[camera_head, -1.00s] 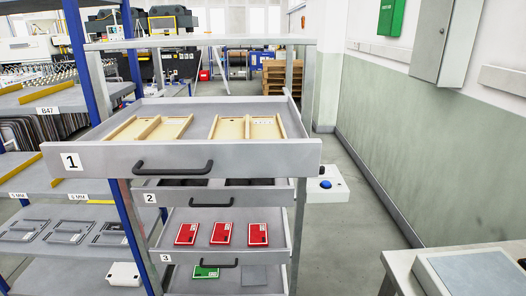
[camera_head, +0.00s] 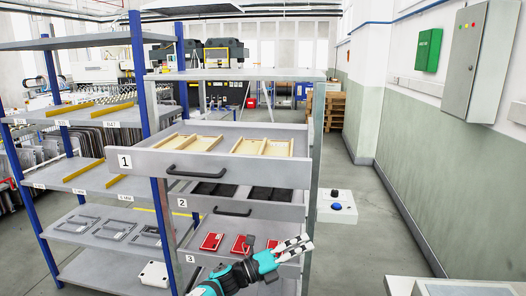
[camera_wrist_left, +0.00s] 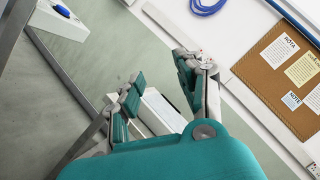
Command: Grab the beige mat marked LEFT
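Two beige mats lie in the open top drawer (camera_head: 222,137), labelled 1, in the head view. One is the left beige mat (camera_head: 187,143), the other the right beige mat (camera_head: 262,147). Any writing on them is too small to read. My left gripper (camera_head: 308,243) is in front of the lower drawers, below and to the right of the mats and clear of them. Its fingers are apart with nothing between them, as the left wrist view (camera_wrist_left: 162,72) also shows. No mat shows in the wrist view. My right gripper is not in view.
Drawer 2 (camera_head: 225,206) is partly open below, with dark pieces inside. Red cases (camera_head: 210,242) lie in drawer 3, partly behind my left gripper. A white box with a blue button (camera_head: 337,207) stands to the right of the drawers. Shelves with blue posts stand left.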

